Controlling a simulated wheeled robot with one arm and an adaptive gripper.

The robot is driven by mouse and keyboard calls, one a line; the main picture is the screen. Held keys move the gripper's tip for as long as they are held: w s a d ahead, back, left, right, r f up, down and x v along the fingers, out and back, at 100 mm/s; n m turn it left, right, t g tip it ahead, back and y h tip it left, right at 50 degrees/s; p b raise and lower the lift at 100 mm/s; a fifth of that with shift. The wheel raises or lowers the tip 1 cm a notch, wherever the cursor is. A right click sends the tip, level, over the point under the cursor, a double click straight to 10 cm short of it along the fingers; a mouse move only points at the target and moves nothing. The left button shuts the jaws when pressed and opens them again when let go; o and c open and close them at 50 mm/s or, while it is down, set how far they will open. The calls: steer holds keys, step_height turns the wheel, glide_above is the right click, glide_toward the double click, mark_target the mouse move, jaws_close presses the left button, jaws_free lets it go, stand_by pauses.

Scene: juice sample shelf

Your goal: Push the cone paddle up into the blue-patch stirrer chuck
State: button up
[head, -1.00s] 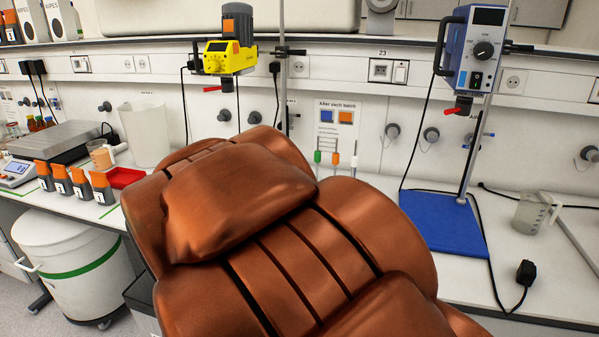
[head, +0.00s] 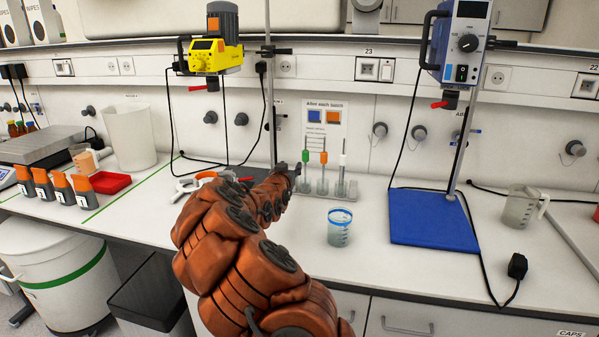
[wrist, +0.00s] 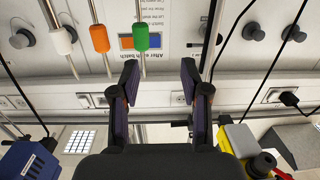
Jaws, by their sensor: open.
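Three paddles stand upright in a rack (head: 330,192), with green (head: 306,156), orange (head: 324,157) and white (head: 342,160) sleeves. Their lower ends are too small to tell which is the cone paddle. In the wrist view, which looks upside down, the green sleeve (wrist: 142,40) is closest to my gripper (wrist: 160,75), just left of it. My gripper is open, with nothing between its fingers. In the head view it (head: 297,168) is beside the green paddle.
A yellow stirrer (head: 213,55) with an orange patch stands left. A blue base plate (head: 434,216) lies under the blue stirrer. A beaker with a blue rim (head: 339,228) stands in front of the rack. A jug (head: 522,207) stands right. Bench between beaker and plate is clear.

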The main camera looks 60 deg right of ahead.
mark_target(305, 157)
steer(key=shift+m+h, duration=0.4)
steer(key=shift+h, duration=0.3)
steer(key=d+p, duration=0.1)
steer(key=d, duration=0.2)
steer(key=d+p, duration=0.1)
steer(key=d, duration=0.2)
steer(key=d+f, duration=0.1)
steer(key=d, duration=0.2)
steer(key=shift+w+d+p, duration=0.3)
steer(key=shift+w+p, duration=0.1)
steer(key=shift+x, duration=1.2)
steer(key=shift+r, duration=0.1)
jaws_close()
steer(key=shift+r, duration=0.1)
